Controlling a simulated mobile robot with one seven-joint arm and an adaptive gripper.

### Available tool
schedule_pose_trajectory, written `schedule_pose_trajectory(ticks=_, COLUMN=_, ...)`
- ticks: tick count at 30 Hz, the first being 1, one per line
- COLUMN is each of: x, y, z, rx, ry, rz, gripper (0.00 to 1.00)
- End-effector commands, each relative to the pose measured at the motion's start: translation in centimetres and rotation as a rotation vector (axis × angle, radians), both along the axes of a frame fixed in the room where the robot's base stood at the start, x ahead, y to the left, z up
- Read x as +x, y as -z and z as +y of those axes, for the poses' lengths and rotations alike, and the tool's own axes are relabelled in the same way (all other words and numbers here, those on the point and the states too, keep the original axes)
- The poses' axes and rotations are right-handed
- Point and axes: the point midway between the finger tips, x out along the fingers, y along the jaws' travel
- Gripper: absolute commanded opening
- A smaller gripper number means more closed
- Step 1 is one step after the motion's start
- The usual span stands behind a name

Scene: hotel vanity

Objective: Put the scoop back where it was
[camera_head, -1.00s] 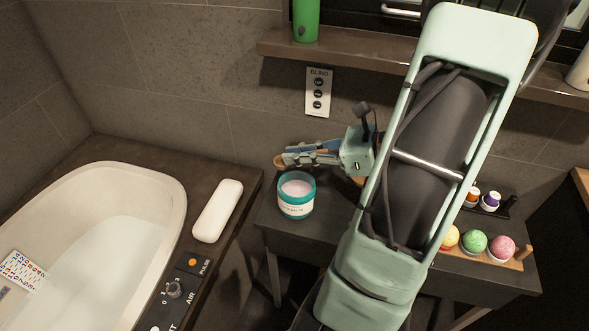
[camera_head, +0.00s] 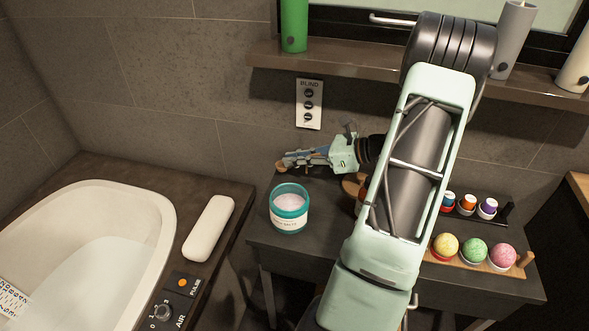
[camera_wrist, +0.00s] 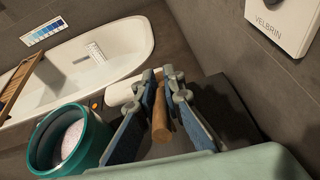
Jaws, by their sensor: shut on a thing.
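My gripper (camera_head: 290,163) is shut on the wooden scoop (camera_wrist: 161,122), above the back left part of the dark side table (camera_head: 262,229). In the wrist view the scoop's brown wooden shaft lies between the two blue-padded fingers; its bowl cannot be made out. In the head view a bit of brown wood shows at the fingertips. The teal jar of pinkish bath salts (camera_head: 289,219) stands open on the table, in front of my gripper and apart from it. It also shows at the left of the wrist view (camera_wrist: 98,140).
A brown wooden object (camera_head: 351,186) is partly hidden behind my arm. Bath bombs (camera_head: 474,251) on a wooden tray and small containers (camera_head: 467,203) stand at the table's right. The bathtub (camera_head: 160,215) and a white pillow (camera_head: 208,228) are left. A shelf (camera_head: 390,75) juts from the wall above.

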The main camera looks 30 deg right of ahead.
Motion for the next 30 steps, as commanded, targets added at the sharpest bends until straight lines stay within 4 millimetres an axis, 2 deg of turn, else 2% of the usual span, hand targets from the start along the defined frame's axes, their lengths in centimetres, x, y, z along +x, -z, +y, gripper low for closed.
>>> schedule_pose_trajectory(ticks=4, x=0.7, y=1.2, z=-0.5, rx=0.002, ry=0.0, rz=0.0, gripper=0.0)
schedule_pose_trajectory(ticks=9, x=0.6, y=3.8, z=-0.4, rx=0.004, ry=0.001, rz=0.001, gripper=0.0)
schedule_pose_trajectory(ticks=21, x=0.6, y=4.4, z=-0.4, rx=0.001, ry=0.0, rz=0.0, gripper=0.0)
schedule_pose_trajectory(ticks=22, x=0.6, y=4.3, z=-0.4, rx=0.001, ry=0.0, rz=0.0, gripper=0.11)
schedule_pose_trajectory(ticks=26, x=0.6, y=4.2, z=-0.4, rx=0.001, ry=0.0, rz=0.001, gripper=0.25)
schedule_pose_trajectory(ticks=30, x=0.6, y=4.2, z=-0.4, rx=0.001, ry=0.0, rz=0.001, gripper=0.26)
